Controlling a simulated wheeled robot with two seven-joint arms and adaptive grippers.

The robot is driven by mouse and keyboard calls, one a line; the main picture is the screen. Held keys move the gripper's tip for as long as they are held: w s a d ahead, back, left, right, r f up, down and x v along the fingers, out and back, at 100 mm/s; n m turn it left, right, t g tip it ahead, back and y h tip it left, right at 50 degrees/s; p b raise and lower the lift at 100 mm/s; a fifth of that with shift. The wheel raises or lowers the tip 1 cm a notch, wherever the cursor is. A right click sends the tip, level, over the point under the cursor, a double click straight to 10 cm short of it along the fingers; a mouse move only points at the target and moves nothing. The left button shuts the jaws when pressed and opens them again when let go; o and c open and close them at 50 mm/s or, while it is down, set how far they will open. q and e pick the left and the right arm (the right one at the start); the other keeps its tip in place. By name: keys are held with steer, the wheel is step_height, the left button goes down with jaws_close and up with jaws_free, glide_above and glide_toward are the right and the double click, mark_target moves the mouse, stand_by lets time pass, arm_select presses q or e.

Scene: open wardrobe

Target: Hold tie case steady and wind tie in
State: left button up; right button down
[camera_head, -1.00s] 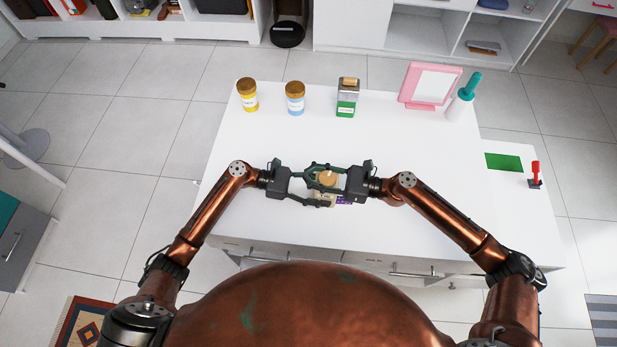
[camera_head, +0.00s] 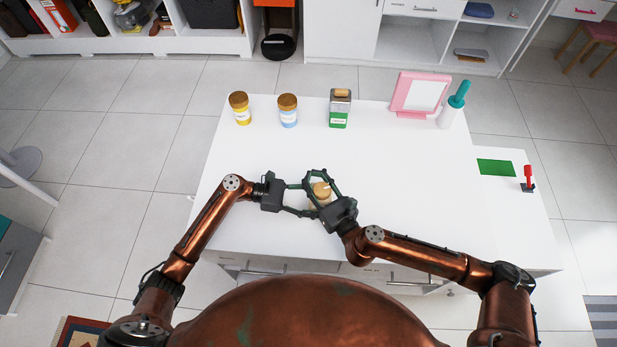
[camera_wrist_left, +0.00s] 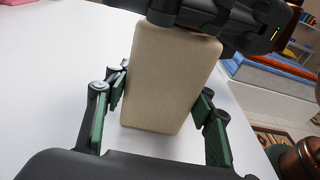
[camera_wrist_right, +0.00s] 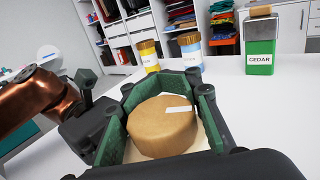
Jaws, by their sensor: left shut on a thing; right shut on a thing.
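The tie case is a beige box (camera_wrist_left: 170,80) with a round wooden knob (camera_wrist_right: 162,125) on top that carries a white mark. In the left wrist view the case stands between the green finger pads of my left gripper (camera_wrist_left: 160,120), which is shut on its body. My right gripper (camera_wrist_right: 165,122) comes from above and is shut around the knob. In the head view, my left gripper (camera_head: 303,198) and right gripper (camera_head: 322,188) meet at the case near the table's front. I cannot make out the tie.

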mark_target(319, 198)
steer(key=shift+w+d+m+t+h, duration=0.1)
steer(key=shift+d+m+t+h, duration=0.45)
steer(key=shift+m+h, duration=1.5)
steer(key=shift+w+d+m+t+h, duration=0.2)
steer(key=shift+d+m+h, duration=0.8)
steer(key=shift+h, duration=1.8)
steer(key=shift+d+m+t+h, duration=0.5)
steer(key=shift+m+h, duration=1.35)
steer(key=shift+h, duration=0.6)
steer(key=c, duration=1.6)
jaws_free()
steer(key=shift+d, duration=0.1)
steer(key=v, duration=0.7)
steer(key=shift+s, duration=0.2)
